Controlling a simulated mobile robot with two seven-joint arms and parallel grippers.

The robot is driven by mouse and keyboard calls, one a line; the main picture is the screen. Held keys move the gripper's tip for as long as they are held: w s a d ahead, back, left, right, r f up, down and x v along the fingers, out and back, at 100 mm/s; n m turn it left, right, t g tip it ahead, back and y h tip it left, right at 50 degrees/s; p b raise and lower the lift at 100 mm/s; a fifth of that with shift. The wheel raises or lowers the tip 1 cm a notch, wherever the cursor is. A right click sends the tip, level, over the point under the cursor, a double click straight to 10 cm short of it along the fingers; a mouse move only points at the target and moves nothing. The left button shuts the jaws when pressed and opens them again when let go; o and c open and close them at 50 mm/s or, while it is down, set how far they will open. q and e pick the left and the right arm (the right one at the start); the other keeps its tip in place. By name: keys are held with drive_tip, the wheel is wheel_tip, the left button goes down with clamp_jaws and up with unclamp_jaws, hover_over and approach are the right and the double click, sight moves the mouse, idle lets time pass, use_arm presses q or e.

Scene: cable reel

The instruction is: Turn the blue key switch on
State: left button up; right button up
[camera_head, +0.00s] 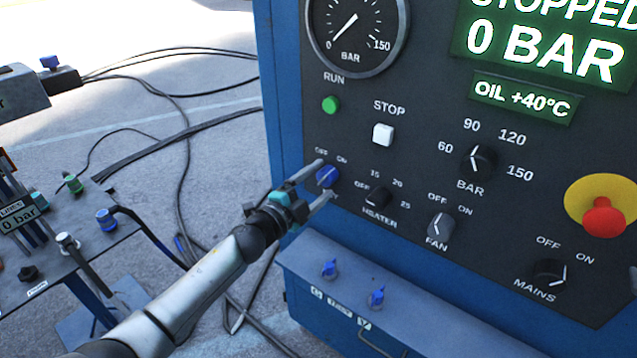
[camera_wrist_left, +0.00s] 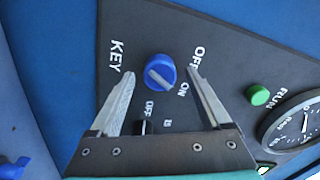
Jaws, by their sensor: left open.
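The blue key switch (camera_head: 327,176) is a round knob on the dark control panel, with OFF and ON printed above it. In the left wrist view the blue knob (camera_wrist_left: 160,72) shows a pale line across its face. I cannot tell for sure which label the line marks. My left gripper (camera_head: 325,180) is open, its fingers on either side of the knob. In the left wrist view the fingers (camera_wrist_left: 161,73) are spread wide, with visible gaps to the knob. I cannot tell how far the fingertips are from the panel. My right gripper is not in view.
Close by on the panel are the heater knob (camera_head: 378,197), fan knob (camera_head: 440,226), white stop button (camera_head: 383,134) and green run button (camera_head: 330,104). A red emergency button (camera_head: 603,217) is at right. A ledge with blue valves (camera_head: 376,298) juts out below.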

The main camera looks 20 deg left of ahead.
use_arm(q)
drive_tip(key=v, duration=1.5)
drive_tip(key=shift+p, duration=0.35)
drive_tip(key=shift+s, duration=0.1)
drive_tip(key=s+a+f+n+g+y, duration=0.2)
drive_tip(key=s+f+n, duration=0.1)
drive_tip(key=f, duration=0.7)
drive_tip(key=s+a+f+n+g+y+b, duration=0.15)
drive_tip(key=s+f+n, duration=0.25)
drive_tip(key=f, duration=0.6)
drive_tip(key=s+a+f+n+g+y+p, duration=0.1)
drive_tip(key=s+f+n+g+y, duration=0.2)
drive_tip(key=f, duration=0.7)
drive_tip(key=s+d+f+n+g, duration=0.2)
drive_tip(key=s+f, duration=0.4)
drive_tip(key=s, duration=0.4)
drive_tip(key=s+d+f+n+g+b, duration=0.1)
drive_tip(key=s+d+f+g, duration=0.2)
drive_tip(key=s+f, duration=0.3)
drive_tip(key=s+d+f+n+g, duration=0.2)
drive_tip(key=s+f, duration=0.4)
drive_tip(key=s, duration=0.8)
drive_tip(key=shift+d+f+n+g, duration=0.3)
drive_tip(key=shift+d+g, duration=0.2)
drive_tip(key=shift+g, duration=0.75)
